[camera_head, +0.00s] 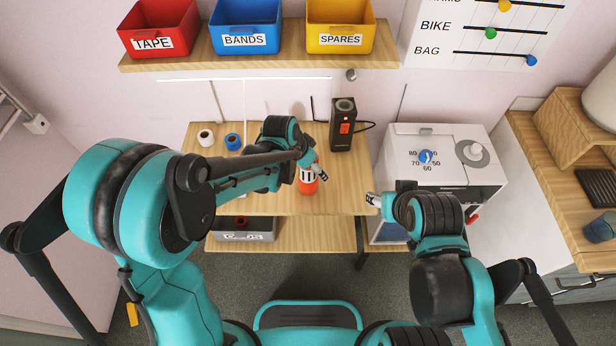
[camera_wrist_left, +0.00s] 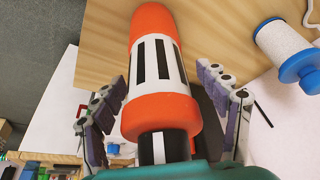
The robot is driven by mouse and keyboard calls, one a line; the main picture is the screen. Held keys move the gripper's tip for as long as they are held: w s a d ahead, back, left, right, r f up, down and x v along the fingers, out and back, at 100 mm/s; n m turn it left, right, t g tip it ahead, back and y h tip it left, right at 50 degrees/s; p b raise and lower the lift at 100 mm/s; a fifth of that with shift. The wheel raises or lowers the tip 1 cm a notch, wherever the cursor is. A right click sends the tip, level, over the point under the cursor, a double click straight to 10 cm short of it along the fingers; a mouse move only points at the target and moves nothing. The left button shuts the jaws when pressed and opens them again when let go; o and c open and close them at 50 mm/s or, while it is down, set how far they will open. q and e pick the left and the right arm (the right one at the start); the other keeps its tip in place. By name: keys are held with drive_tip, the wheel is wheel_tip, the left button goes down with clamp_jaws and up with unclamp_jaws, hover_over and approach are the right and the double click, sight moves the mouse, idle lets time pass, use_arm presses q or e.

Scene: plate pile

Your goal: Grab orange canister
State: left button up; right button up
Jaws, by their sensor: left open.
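The orange canister (camera_head: 308,186), with a white band and dark stripes, is on the wooden table (camera_head: 340,195). My left gripper (camera_head: 311,171) is at the canister, which it partly hides. In the left wrist view the canister (camera_wrist_left: 158,108) lies between the two spread fingers of the left gripper (camera_wrist_left: 162,85). Gaps show on both sides, and the fingers are open. My right gripper (camera_head: 373,200) is near the table's right edge, away from the canister, and too small to read.
A black device (camera_head: 342,130) with an orange label stands behind the canister. White (camera_head: 206,138) and blue (camera_head: 233,142) spools sit at the table's left. Red, blue and yellow bins (camera_head: 340,38) are on the shelf above. A white appliance (camera_head: 440,170) stands right of the table.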

use_arm(q)
clamp_jaws()
drive_tip(key=shift+r, duration=0.1)
